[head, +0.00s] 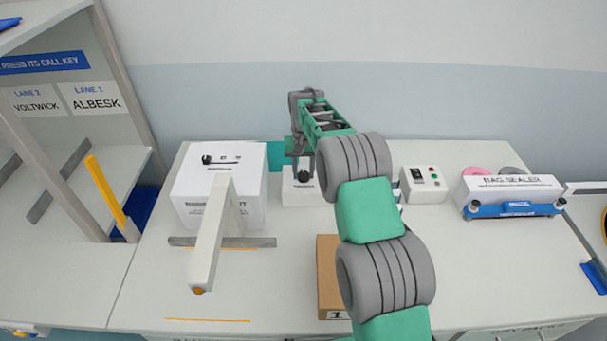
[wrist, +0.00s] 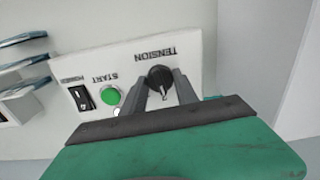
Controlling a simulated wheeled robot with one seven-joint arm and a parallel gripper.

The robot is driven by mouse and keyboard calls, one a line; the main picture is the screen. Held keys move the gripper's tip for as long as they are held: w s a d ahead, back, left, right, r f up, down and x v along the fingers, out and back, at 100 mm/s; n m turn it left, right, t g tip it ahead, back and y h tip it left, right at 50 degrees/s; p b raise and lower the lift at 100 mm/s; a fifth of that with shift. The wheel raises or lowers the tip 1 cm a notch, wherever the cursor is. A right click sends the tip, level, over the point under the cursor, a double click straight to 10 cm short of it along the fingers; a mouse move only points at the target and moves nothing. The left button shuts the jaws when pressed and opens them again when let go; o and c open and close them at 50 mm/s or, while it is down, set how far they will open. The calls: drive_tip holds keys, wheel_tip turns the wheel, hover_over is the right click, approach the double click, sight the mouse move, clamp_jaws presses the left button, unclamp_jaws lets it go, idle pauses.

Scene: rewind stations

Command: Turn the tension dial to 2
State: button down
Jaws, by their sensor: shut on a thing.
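The black tension dial (wrist: 158,73) is a round knob on a white panel (wrist: 130,62), under the upside-down word TENSION in the wrist view. My gripper (wrist: 164,82) has its two grey fingers on either side of the dial and is shut on it. A small pale mark shows on or below the dial between the fingers; I cannot read the setting. In the head view the dial (head: 303,176) is a dark spot on the front of a small white unit (head: 300,194), with my gripper (head: 301,167) just above it.
Beside the dial on the panel are a green START button (wrist: 109,95) and a black POWER switch (wrist: 82,97). A white boxy machine (head: 215,175) with a projecting arm stands left, a cardboard box (head: 327,275) in front, a control box (head: 424,184) and bag sealer (head: 511,190) right.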

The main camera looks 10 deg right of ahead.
sight(304, 173)
drive_tip(key=shift+m, duration=0.9)
drive_tip(key=c, duration=0.9)
unclamp_jaws()
drive_tip(key=shift+c, duration=0.2)
wheel_tip(304, 173, up, 8)
drive_tip(key=shift+f+b, duration=0.1)
drive_tip(key=shift+b, duration=0.85)
